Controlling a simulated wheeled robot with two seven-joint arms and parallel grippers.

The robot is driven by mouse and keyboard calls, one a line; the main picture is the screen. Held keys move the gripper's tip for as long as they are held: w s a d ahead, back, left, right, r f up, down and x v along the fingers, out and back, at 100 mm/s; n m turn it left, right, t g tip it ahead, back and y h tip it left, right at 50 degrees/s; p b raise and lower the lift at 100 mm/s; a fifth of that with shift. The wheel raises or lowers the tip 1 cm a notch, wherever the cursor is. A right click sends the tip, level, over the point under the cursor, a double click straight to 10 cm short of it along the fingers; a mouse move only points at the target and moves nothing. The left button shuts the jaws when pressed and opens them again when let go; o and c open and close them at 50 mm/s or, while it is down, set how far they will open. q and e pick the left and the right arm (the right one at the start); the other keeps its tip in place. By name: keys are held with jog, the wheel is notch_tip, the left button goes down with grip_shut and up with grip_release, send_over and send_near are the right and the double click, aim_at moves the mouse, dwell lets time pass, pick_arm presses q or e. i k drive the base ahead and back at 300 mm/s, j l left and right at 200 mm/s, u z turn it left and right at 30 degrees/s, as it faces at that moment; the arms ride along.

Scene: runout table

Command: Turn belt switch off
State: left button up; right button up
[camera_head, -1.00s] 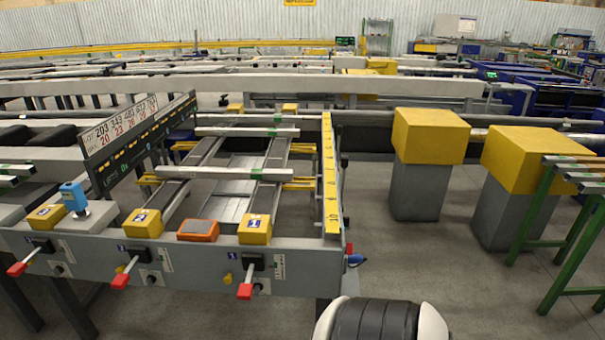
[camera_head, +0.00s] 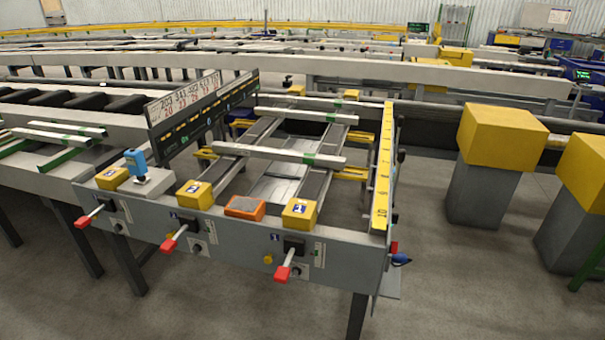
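The runout table's grey front panel (camera_head: 230,243) carries three lever switches with red handles: a left one (camera_head: 82,222), a middle one (camera_head: 168,245) and a right one (camera_head: 283,273). All three levers slant down and to the left. Yellow numbered boxes stand on the panel's top: a left one (camera_head: 112,178), a middle one (camera_head: 194,195) and a right one (camera_head: 299,213). I cannot tell which lever is the belt switch. Neither of my grippers shows in the head view.
An orange box (camera_head: 245,207) and a blue device (camera_head: 136,163) sit on the panel's top. A yellow ruler (camera_head: 384,165) runs along the right side. Yellow-topped grey pillars (camera_head: 484,195) stand at right. The floor in front (camera_head: 200,315) is clear.

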aim_at(395, 247)
jog(key=l, duration=0.75)
jog(key=i+l, duration=0.1)
jog(key=l, duration=0.6)
jog(key=k+z, duration=0.05)
